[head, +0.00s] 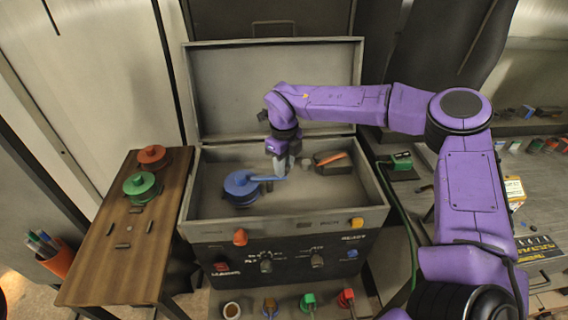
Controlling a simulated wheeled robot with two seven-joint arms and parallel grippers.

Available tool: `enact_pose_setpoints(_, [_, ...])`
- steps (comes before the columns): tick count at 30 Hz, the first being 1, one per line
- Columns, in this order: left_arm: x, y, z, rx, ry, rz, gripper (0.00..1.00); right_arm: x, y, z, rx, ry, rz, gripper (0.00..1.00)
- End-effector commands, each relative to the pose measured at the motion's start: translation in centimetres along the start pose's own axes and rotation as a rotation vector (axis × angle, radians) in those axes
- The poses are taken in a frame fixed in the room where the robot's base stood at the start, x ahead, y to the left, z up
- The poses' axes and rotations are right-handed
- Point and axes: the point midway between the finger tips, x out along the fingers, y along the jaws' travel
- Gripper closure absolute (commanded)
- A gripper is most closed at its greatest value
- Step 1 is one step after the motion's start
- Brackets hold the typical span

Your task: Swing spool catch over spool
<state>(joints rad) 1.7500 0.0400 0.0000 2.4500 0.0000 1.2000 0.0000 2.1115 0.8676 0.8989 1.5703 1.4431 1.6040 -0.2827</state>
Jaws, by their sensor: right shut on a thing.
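A blue round spool (241,190) sits inside the open grey case, left of its middle. A thin blue bar (268,179), which looks like the spool catch, reaches from the spool's upper right edge toward my right gripper. My right gripper (281,170) points down into the case, right of the spool. Its fingers are shut at the right end of the blue bar. The exact contact is too small to see clearly. My left gripper is not in view.
The grey case (372,200) has its lid (275,85) raised behind. A dark block with an orange bar (331,159) sits right of my gripper. A wooden side table (125,262) at left holds a green spool (141,187) and a red spool (152,156).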

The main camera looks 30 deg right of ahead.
Motion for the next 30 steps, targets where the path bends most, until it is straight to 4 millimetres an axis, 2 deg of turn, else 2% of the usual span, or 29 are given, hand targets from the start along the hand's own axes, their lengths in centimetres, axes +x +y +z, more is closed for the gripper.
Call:
enact_pose_setpoints(4, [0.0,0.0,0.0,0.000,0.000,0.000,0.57,-0.2,-0.1,0.1,0.000,-0.006,-0.003,1.00])
enact_pose_setpoints(5, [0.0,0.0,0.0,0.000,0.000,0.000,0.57,-0.2,-0.1,0.1,0.000,-0.006,-0.003,0.63])
enact_pose_setpoints(6, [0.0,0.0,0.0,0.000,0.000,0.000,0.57,-0.2,-0.1,0.1,0.000,-0.006,-0.002,0.50])
enact_pose_setpoints(7, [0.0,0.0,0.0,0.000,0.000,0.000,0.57,-0.2,-0.1,0.1,0.000,-0.006,-0.002,0.44])
enact_pose_setpoints(17, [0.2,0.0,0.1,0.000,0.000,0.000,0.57,-0.4,-0.1,0.1,0.001,-0.003,-0.002,0.44])
enact_pose_setpoints(20, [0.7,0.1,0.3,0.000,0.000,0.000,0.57,-1.9,-0.1,0.1,0.001,-0.006,-0.003,0.44])
enact_pose_setpoints(27, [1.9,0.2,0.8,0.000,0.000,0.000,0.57,-7.6,-0.1,0.1,0.001,-0.007,-0.003,0.44])
enact_pose_setpoints(30, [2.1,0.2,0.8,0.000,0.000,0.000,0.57,-9.4,-0.1,0.1,0.002,-0.005,-0.003,0.44])
